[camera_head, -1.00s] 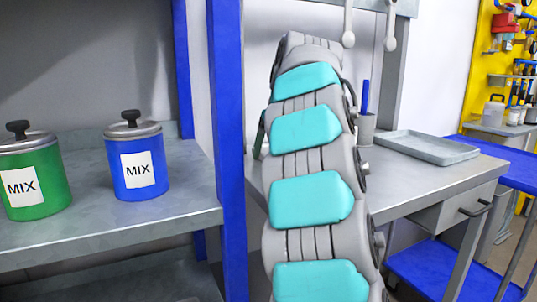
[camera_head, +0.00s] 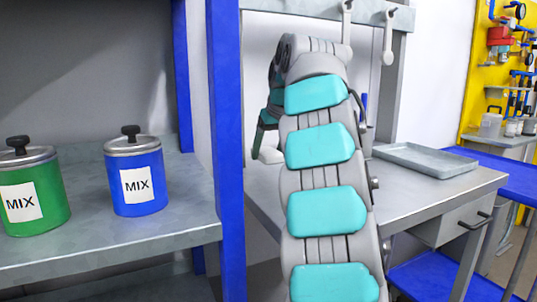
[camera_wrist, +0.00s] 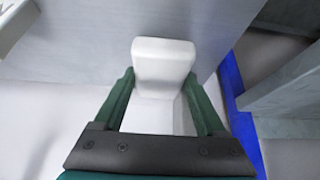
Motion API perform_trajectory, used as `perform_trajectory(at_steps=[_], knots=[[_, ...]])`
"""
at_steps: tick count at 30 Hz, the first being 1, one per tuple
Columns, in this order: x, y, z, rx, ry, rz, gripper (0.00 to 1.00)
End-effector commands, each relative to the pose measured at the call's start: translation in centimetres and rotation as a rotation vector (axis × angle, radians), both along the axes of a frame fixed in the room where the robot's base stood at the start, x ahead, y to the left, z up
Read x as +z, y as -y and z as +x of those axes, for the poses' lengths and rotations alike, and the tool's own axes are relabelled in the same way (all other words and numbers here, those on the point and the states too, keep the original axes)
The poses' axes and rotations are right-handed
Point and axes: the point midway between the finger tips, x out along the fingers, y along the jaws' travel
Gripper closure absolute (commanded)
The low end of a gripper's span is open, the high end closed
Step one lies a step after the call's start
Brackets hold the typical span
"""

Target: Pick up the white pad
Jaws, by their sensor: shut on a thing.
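The white pad (camera_wrist: 165,62) is a pale block with rounded corners. It sits between the two dark green fingers of my gripper (camera_wrist: 161,84) in the wrist view, and the fingers are shut on it. In the head view, the pad (camera_head: 270,155) shows at the lower end of my green gripper (camera_head: 265,138), left of my arm, at the back left of the grey workbench (camera_head: 440,190). I cannot tell whether it touches the bench top. My arm hides part of the bench behind it.
A grey tray (camera_head: 425,158) lies on the bench to the right. White hanging tools (camera_head: 388,48) are above. A blue post (camera_head: 227,150) stands close left of my arm. A green can (camera_head: 30,192) and a blue can (camera_head: 136,176) stand on the left shelf.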

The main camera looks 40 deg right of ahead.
Motion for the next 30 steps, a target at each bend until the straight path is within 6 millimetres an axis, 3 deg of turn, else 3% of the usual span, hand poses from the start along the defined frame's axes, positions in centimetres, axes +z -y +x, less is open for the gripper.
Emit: perform_trajectory(at_steps=[3, 14, 30], knots=[[0.3, 0.0, 0.0, 0.0, -0.002, 0.001, 0.79], [0.4, -0.8, -3.3, -0.002, -0.002, 0.001, 0.79], [1.5, -3.1, -13.5, 0.0, 0.001, 0.001, 0.79]])
